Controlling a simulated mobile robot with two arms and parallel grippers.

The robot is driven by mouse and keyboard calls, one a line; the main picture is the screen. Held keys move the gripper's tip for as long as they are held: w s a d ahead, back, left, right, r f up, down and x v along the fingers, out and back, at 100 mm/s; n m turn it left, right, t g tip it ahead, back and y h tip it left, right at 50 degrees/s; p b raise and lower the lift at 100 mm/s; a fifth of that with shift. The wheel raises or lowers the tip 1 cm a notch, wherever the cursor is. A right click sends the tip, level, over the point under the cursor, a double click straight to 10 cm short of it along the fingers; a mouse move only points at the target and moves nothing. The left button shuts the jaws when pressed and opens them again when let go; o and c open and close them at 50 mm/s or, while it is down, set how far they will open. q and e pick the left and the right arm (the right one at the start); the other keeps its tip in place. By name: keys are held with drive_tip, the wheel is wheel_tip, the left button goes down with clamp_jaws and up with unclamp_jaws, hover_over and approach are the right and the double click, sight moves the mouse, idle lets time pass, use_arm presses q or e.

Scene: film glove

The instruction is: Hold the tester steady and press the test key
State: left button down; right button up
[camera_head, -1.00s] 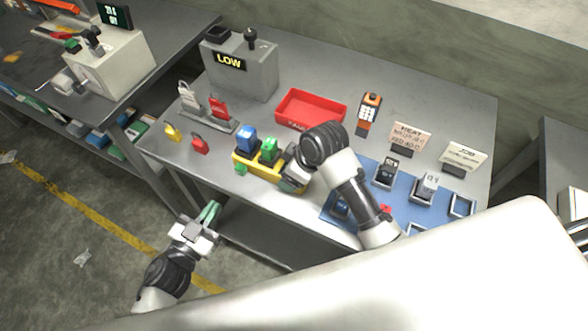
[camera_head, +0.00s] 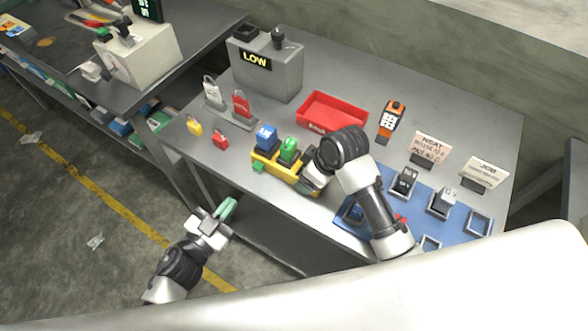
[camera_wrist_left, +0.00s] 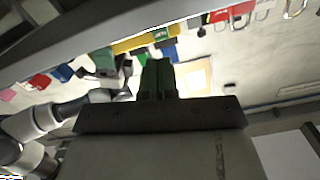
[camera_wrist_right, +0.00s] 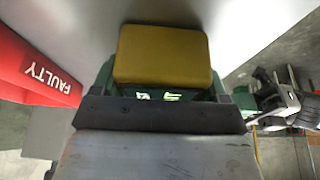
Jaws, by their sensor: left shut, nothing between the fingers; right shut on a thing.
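A yellow unit (camera_head: 270,167) lies along the front edge of the table, with a blue block (camera_head: 265,139) and a green block (camera_head: 288,150) on it. My right gripper (camera_head: 309,186) is at its right end. The right wrist view shows the gripper's green fingers shut around a yellow block-like part (camera_wrist_right: 163,55), with lit green marks partly visible below it. My left gripper (camera_head: 228,207) is shut and empty, in front of and below the table edge, apart from the yellow unit. The left wrist view shows its closed green fingertips (camera_wrist_left: 158,74). No test key can be made out.
A grey LOW box (camera_head: 266,72), a red tray (camera_head: 333,111) and an orange keypad device (camera_head: 391,118) stand behind. Red and yellow padlocks are at the left. A blue mat (camera_head: 457,221) with small devices and frames lies right. Another bench (camera_head: 60,60) stands left.

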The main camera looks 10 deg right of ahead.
sight(250, 187)
use_arm(q)
drive_tip(key=m+t+y, duration=0.1)
drive_tip(key=m+y, duration=0.3)
drive_tip(key=m, duration=0.1)
drive_tip(key=s+m+t+y, duration=0.1)
drive_tip(key=m+y, duration=0.3)
drive_tip(key=m, duration=0.1)
drive_tip(key=a+r+m+t+y, duration=0.1)
drive_tip(key=m+y, duration=0.3)
drive_tip(key=shift+s+a+m+t+y, duration=0.1)
drive_tip(key=shift+s+m+t+y, duration=0.2)
drive_tip(key=shift+m+t+y, duration=0.1)
drive_tip(key=shift+w, duration=0.1)
drive_tip(key=shift+w+d, duration=3)
drive_tip(key=shift+w, duration=0.2)
drive_tip(key=shift+w, duration=0.1)
drive_tip(key=shift+w+d, duration=0.2)
drive_tip(key=shift+d, duration=0.05)
